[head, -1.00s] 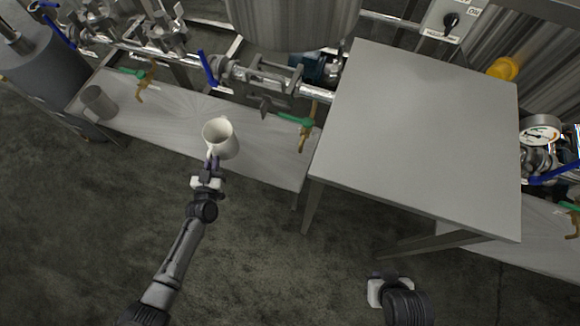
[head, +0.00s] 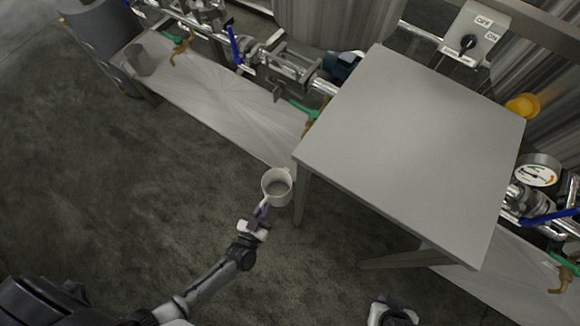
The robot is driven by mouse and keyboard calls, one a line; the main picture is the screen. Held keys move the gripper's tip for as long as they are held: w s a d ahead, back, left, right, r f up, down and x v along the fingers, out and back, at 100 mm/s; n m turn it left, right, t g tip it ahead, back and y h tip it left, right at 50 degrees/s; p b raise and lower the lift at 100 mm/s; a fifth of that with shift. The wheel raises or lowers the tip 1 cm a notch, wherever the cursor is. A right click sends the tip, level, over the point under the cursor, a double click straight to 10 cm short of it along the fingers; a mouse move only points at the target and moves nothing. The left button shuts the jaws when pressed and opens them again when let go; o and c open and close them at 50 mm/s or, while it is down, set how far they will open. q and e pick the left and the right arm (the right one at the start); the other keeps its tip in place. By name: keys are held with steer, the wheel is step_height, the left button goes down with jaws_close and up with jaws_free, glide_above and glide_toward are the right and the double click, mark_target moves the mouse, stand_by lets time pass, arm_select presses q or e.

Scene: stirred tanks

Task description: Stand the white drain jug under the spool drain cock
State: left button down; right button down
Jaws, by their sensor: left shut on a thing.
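The white jug (head: 277,190) is held by my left gripper (head: 262,209), which is shut on its near side. Its open mouth faces up toward the camera. It appears in front of the low bench's front edge, left of the table's near-left leg. A brass drain cock with a green handle (head: 305,111) shows above the bench, partly hidden by the table corner. Another green-handled brass cock (head: 179,46) is at the bench's far left end. I cannot tell which is the spool drain cock. My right gripper (head: 379,312) is at the bottom edge, its fingers not clear.
The low grey bench (head: 215,92) is mostly bare, with a grey cup (head: 139,60) at its left end. A grey table (head: 410,145) stands right of the jug. Pipework with a blue lever (head: 233,45) runs behind the bench. The floor at left is clear.

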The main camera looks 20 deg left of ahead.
arm_select(q)
steer(key=b, duration=0.5)
glide_above(277, 183)
steer(key=w, duration=0.4)
steer(key=f+b, duration=0.3)
steer(key=shift+w+d+f, duration=0.1)
steer(key=shift+w+f, duration=0.1)
steer(key=shift+w, duration=0.15)
steer(key=shift+f+b, duration=0.1)
steer(key=shift+b, duration=0.2)
steer(key=c, duration=1.2)
jaws_free()
